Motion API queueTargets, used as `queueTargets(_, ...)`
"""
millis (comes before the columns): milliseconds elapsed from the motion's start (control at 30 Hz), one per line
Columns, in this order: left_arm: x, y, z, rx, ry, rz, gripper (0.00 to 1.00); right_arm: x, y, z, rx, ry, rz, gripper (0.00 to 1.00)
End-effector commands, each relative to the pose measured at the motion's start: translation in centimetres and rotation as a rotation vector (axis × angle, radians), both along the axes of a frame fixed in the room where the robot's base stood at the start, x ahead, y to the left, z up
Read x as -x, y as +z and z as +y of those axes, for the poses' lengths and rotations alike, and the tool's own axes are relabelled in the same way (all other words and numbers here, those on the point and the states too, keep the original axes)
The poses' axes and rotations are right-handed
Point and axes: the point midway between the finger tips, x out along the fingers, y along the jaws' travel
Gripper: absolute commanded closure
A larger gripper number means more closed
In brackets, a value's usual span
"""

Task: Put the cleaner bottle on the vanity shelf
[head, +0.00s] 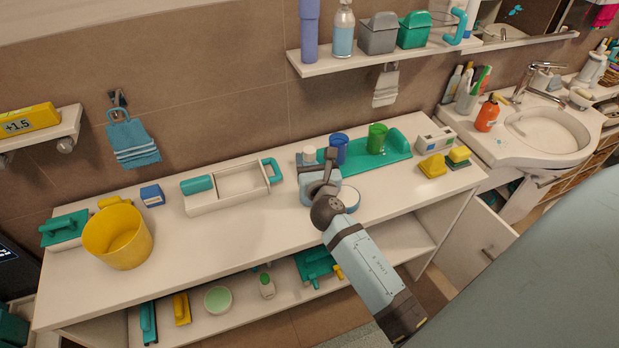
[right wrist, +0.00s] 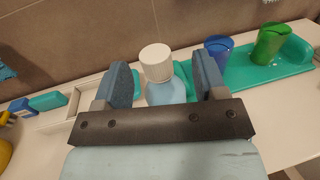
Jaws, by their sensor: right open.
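The cleaner bottle (right wrist: 165,92) is light blue with a white cap and stands on the white bench top (head: 240,235). In the head view its cap (head: 309,153) shows behind my right gripper (head: 317,172), which hides part of its body. In the right wrist view the open right gripper (right wrist: 165,85) has one finger on each side of the bottle, with the cap between them; the lower bottle is hidden by the gripper. The white vanity (head: 548,135) with a sink is at the right, and a narrow shelf (head: 525,41) runs below the mirror. My left gripper is not in view.
Blue (head: 339,148) and green (head: 376,138) cups stand on a teal tray (head: 398,150) right of the bottle. A white caddy (head: 205,203) is to its left. A wall shelf (head: 345,64) holding bottles and bins overhangs the back. The bench front is mostly clear.

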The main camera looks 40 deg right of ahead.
Motion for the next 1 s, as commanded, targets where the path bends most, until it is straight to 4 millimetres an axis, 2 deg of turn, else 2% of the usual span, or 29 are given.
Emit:
queueTargets(333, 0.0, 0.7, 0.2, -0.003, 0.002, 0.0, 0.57, -4.3, -0.1, -1.4, 0.0, 0.0, -0.002, 0.35)
queueTargets(667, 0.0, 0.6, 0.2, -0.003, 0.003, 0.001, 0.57, -4.9, -0.3, -1.7, 0.0, 0.0, -0.001, 0.35)
queueTargets(933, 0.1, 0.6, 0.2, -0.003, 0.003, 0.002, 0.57, -4.9, -0.2, -1.7, 0.0, 0.001, -0.001, 0.97)
queueTargets(1000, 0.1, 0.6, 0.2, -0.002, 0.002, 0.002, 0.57, -4.9, -0.2, -1.7, 0.0, 0.001, -0.001, 1.0)
